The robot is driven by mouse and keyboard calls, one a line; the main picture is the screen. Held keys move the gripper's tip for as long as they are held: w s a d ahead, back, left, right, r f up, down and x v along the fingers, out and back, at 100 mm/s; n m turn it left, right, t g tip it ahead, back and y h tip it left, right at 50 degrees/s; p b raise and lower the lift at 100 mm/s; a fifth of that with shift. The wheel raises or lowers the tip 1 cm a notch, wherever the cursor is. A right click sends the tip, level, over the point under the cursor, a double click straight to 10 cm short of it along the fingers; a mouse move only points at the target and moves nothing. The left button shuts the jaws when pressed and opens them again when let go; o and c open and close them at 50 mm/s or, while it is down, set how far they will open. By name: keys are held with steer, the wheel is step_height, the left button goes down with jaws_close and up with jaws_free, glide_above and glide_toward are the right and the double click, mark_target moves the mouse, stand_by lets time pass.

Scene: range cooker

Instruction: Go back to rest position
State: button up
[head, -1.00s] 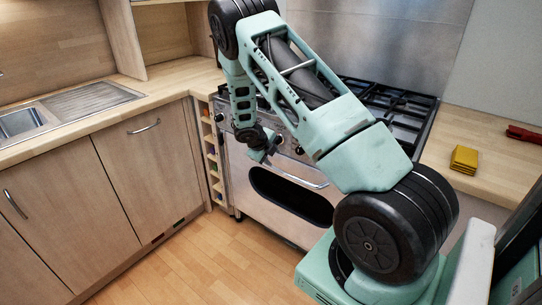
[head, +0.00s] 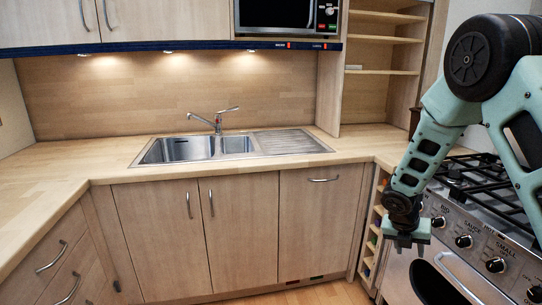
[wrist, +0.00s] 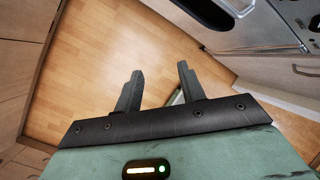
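My gripper (head: 408,245) hangs pointing down at the right of the head view, in front of the range cooker (head: 465,235) and its knobs. In the wrist view my gripper (wrist: 158,88) shows two dark fingers spread apart with bare wooden floor between and beyond them. It is open and holds nothing. My arm is folded, with its elbow high at the upper right of the head view.
A sink (head: 210,148) with a tap is set in the wooden worktop (head: 100,165). Closed cabinets (head: 240,225) stand below. A narrow rack (head: 372,235) stands beside the cooker. The floor (wrist: 100,50) under my gripper is clear.

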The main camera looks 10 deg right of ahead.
steer(key=s+a+r+m+y, duration=0.1)
steer(key=s+a+r+m, duration=0.25)
steer(key=a, duration=0.35)
steer(key=s+a+r+m+y, duration=0.1)
steer(key=s+a+r+m, duration=0.25)
steer(key=a, duration=0.35)
steer(key=s+a+r+m+y, duration=0.1)
steer(key=s+a+r+m, duration=0.2)
steer(key=a, duration=0.4)
steer(key=s+a+r+m, duration=0.1)
steer(key=s+a+m, duration=0.2)
steer(key=s, duration=0.3)
steer(key=s+a+r+m+y, duration=0.1)
steer(key=s+a+m, duration=0.2)
steer(key=s, duration=0.4)
steer(key=s+a+r+m+g+y, duration=0.1)
steer(key=s+a+r+m, duration=0.1)
steer(key=s, duration=0.4)
steer(key=shift+s+a+m, duration=0.4)
steer(key=shift+a+m, duration=0.4)
steer(key=shift+m, duration=0.2)
